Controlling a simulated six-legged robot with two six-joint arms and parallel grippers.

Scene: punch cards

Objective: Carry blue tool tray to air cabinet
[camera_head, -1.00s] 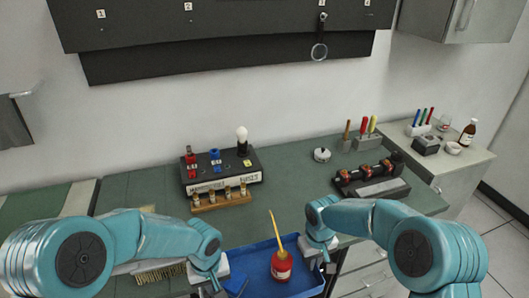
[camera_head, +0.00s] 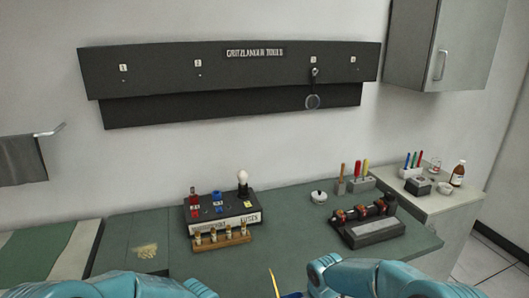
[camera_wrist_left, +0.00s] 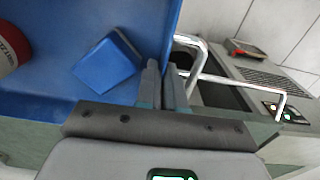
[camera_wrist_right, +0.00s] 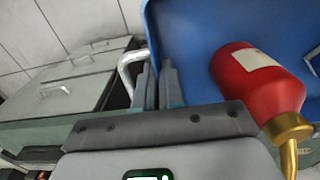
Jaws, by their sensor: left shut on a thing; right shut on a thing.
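The blue tool tray (camera_wrist_left: 110,12) fills the upper left of the left wrist view. A blue block (camera_wrist_left: 106,67) and part of a red container lie in it. My left gripper (camera_wrist_left: 165,78) is shut on its rim. In the right wrist view the tray (camera_wrist_right: 190,35) holds a red bottle (camera_wrist_right: 258,82) with a gold spout. My right gripper (camera_wrist_right: 157,80) is shut on the opposite rim. In the head view only a sliver of the tray shows at the bottom edge; both grippers are below the frame. No cabinet is labelled as the air cabinet.
A green bench (camera_head: 290,235) carries a fuse box (camera_head: 222,212), a fuse rack (camera_head: 223,237) and a dark device (camera_head: 368,224). A grey wall cabinet (camera_head: 440,45) hangs upper right. A vented grey unit (camera_wrist_left: 262,72) with green lights shows in the left wrist view.

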